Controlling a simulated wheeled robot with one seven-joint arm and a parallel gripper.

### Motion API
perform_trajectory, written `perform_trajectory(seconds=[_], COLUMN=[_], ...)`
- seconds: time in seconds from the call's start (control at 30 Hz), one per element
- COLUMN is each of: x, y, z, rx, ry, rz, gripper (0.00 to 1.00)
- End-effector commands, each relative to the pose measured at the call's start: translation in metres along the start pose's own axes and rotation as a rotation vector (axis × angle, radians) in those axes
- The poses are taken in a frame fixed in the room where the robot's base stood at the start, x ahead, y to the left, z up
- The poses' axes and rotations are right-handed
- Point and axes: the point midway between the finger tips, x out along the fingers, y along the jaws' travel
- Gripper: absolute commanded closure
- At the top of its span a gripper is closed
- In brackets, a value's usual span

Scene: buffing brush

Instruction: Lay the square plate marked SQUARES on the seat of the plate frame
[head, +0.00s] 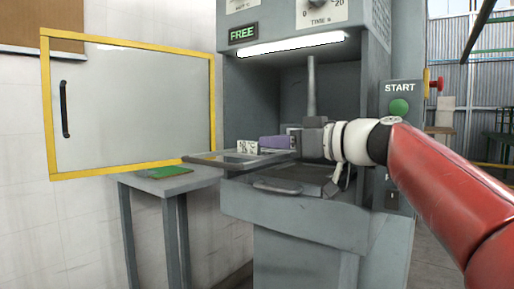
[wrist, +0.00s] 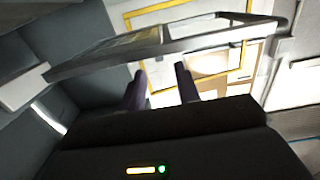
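My gripper (head: 272,142) is inside the machine's open bay in the head view, pointing left. Its two dark purple fingers stand apart with nothing visible between them in the wrist view (wrist: 160,72). A grey plate frame (head: 215,160) lies level in front of the bay, by the fingers. In the wrist view the frame (wrist: 100,62) crosses just beyond the fingertips; I cannot tell whether they touch it. A green plate (head: 165,171) with a brownish patch lies flat on a side table. I cannot read any word on it, so I cannot confirm the SQUARES mark.
The grey side table (head: 140,182) stands left of the machine (head: 300,217). A yellow-edged panel with a black handle (head: 65,110) is behind it. A small white marked block (head: 247,147) is near the frame. A green START button (head: 399,107) is at the right; a display reads FREE.

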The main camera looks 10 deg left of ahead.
Motion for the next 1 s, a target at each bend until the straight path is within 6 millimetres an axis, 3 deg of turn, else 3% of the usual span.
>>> perform_trajectory(seconds=[0.2, 0.5, 0.63, 0.77, 1.0], x=[-0.023, -0.027, -0.038, -0.071, -0.194], y=[0.000, 0.000, -0.005, -0.018, -0.072], z=[0.000, 0.001, 0.024, 0.087, 0.269], rx=[0.001, 0.004, 0.063, 0.211, 0.530], ry=[0.001, -0.004, -0.080, -0.264, -0.675], rz=[0.000, 0.001, 0.046, 0.172, 0.609], gripper=[0.68, 0.68, 0.68, 0.68, 0.68])
